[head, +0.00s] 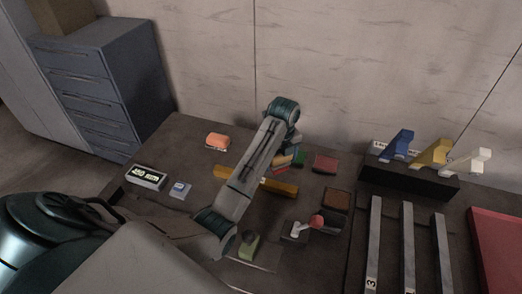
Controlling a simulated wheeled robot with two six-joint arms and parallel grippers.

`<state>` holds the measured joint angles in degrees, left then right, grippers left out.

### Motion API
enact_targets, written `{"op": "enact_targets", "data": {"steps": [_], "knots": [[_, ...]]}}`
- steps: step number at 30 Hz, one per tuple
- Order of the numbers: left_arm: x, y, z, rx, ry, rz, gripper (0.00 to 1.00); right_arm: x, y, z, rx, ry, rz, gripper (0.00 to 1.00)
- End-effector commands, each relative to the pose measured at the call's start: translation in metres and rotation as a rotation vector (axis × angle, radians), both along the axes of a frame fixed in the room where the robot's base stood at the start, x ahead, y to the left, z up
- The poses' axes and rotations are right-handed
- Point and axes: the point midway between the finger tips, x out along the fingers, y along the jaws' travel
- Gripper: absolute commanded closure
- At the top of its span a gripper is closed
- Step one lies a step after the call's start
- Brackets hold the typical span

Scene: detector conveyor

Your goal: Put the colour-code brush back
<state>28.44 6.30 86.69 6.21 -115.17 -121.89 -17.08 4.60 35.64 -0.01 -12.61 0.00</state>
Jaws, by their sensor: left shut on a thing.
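A dark rack (412,181) at the right back of the table holds a blue brush (399,146), a yellow brush (432,154) and a white brush (467,162), side by side. My left arm reaches across the middle of the table. My left gripper (288,151) points down beyond the forearm and is largely hidden by it. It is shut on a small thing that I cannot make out. Red, yellow and green patches show below it, and I cannot tell which of them is held. My right gripper is out of view.
A yellow-orange bar (279,188) lies under my arm. A red block (325,163), a brown block (336,200) and a red-knobbed joystick (316,221) are to its right. An orange sponge-like piece (217,141) and a display box (146,178) are left. Grey rails (408,245) fill the front right.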

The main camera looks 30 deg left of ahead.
Motion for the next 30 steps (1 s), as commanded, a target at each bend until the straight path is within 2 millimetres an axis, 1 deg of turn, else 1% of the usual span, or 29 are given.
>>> {"op": "enact_targets", "data": {"steps": [1, 7, 8, 9, 15, 18, 22, 26, 30], "knots": [[0.005, 0.008, -0.004, 0.003, -0.003, 0.002, 0.41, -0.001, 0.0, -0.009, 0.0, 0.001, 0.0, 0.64], [0.027, 0.048, -0.01, 0.005, -0.004, 0.004, 0.41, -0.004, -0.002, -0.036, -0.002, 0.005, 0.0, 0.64], [0.03, 0.054, -0.002, 0.004, 0.0, 0.004, 0.41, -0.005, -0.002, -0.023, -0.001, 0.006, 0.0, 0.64], [0.034, 0.062, -0.002, 0.004, 0.002, 0.004, 0.41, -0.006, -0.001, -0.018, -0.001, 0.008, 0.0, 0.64], [0.058, 0.102, -0.006, 0.002, 0.001, 0.004, 0.41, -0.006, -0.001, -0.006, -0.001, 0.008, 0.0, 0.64], [0.067, 0.119, -0.009, 0.001, 0.0, 0.004, 0.41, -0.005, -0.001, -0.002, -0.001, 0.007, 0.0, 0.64], [0.075, 0.131, -0.012, 0.0, 0.0, 0.001, 0.41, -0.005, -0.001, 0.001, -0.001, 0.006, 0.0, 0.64], [0.077, 0.135, -0.016, 0.001, 0.001, 0.001, 0.41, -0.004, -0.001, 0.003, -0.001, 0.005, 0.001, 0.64], [0.076, 0.135, -0.034, 0.0, 0.004, 0.001, 0.41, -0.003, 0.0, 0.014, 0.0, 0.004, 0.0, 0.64]]}}
